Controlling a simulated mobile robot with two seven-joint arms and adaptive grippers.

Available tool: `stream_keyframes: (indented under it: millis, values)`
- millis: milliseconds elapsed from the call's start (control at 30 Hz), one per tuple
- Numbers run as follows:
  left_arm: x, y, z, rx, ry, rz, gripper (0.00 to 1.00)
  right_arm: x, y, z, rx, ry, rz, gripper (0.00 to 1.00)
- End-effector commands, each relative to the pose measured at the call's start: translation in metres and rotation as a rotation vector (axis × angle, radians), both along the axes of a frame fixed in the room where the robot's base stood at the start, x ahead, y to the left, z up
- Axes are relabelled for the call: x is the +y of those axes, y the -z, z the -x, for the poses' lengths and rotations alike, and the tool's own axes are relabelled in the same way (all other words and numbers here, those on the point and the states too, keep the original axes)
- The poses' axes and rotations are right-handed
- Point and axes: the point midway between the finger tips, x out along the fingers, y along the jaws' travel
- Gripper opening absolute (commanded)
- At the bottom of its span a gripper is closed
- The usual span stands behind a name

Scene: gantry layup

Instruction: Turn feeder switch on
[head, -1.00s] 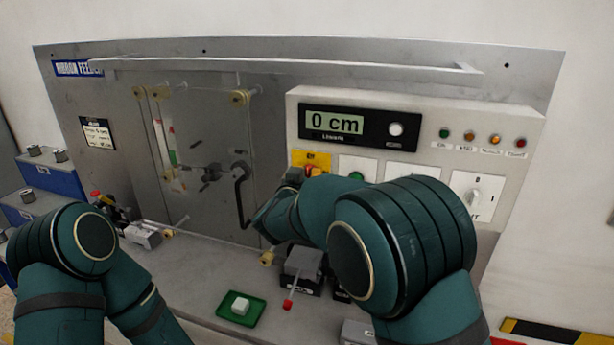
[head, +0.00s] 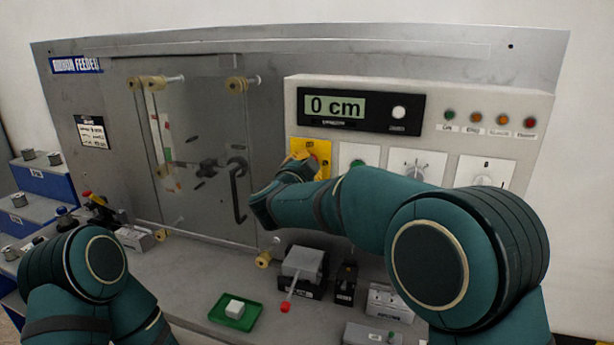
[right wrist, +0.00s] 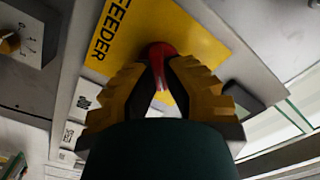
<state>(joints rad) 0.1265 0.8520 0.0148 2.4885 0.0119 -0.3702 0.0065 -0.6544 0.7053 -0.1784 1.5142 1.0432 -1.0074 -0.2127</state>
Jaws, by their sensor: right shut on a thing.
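The feeder switch is a red knob (right wrist: 160,62) on a yellow plate (right wrist: 195,38) lettered FEEDER, seen in the right wrist view. My right gripper (right wrist: 160,98) has its two ridged yellow-and-black fingers on both sides of the knob and is shut on it. In the head view the yellow plate (head: 321,151) is at the left of the grey control panel (head: 450,105). My right gripper (head: 304,167) is in front of it there and hides most of the knob, so its setting cannot be read. My left arm is at lower left; its gripper is not visible.
The display (head: 337,106) reads 0 cm. More switches, including a selector dial (head: 418,170), are right of the feeder plate. A clear door with a black handle (head: 238,190) is to its left. A green tray (head: 235,312) with a white block is on the bench below.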

Motion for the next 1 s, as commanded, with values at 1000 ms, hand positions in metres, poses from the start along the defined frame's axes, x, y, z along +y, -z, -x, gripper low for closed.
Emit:
stream_keyframes:
  millis: [1000]
  values:
    - [-0.002, 0.076, 0.012, 0.026, 0.028, 0.007, 0.00, -0.003, 0.001, 0.000, -0.236, 0.001, -0.710, 0.00]
